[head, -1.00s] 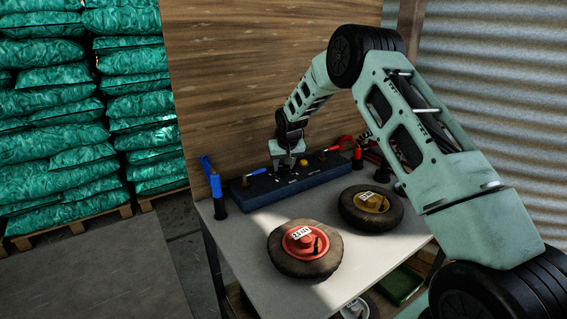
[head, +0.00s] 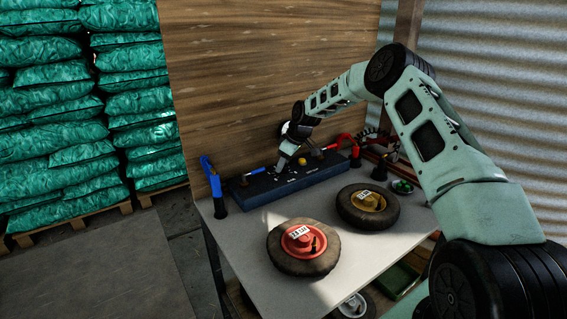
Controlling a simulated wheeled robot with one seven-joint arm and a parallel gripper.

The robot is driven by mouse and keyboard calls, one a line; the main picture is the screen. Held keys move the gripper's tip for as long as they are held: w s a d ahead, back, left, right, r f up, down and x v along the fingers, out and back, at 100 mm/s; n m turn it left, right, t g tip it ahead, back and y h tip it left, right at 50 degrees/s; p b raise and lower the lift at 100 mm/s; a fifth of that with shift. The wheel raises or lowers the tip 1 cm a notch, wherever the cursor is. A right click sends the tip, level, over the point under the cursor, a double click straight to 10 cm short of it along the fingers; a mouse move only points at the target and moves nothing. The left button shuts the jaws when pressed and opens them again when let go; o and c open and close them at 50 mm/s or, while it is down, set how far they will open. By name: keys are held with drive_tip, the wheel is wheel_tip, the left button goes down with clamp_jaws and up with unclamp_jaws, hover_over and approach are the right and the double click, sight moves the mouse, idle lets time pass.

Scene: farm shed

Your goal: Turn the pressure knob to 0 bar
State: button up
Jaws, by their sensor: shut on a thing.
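A long blue panel (head: 300,181) lies along the back of the grey table, against the wooden wall. My gripper (head: 281,164) reaches down onto its top left of the middle, tilted, with its tips at the panel. It is shut on the pressure knob, which is mostly hidden by the fingers and too small to read. I cannot tell the knob's setting. Small pale marks show on the panel around the fingers. A small yellow part (head: 302,161) stands on the panel just right of the gripper.
Two wheels, red-hubbed (head: 278,257) and yellow-hubbed (head: 349,212), lie on the table in front. A green dish (head: 402,187) stands at right.

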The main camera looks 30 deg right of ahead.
drive_tip(key=shift+n, duration=0.6)
drive_tip(key=o, duration=1)
drive_tip(key=shift+c, duration=0.2)
drive_tip(key=b+v, duration=0.1)
drive_tip(key=v, duration=1.6)
drive_tip(key=shift+w+d+r+b, duration=0.2)
drive_tip(key=shift+d+r+b, duration=0.05)
drive_tip(key=shift+d+b, duration=0.1)
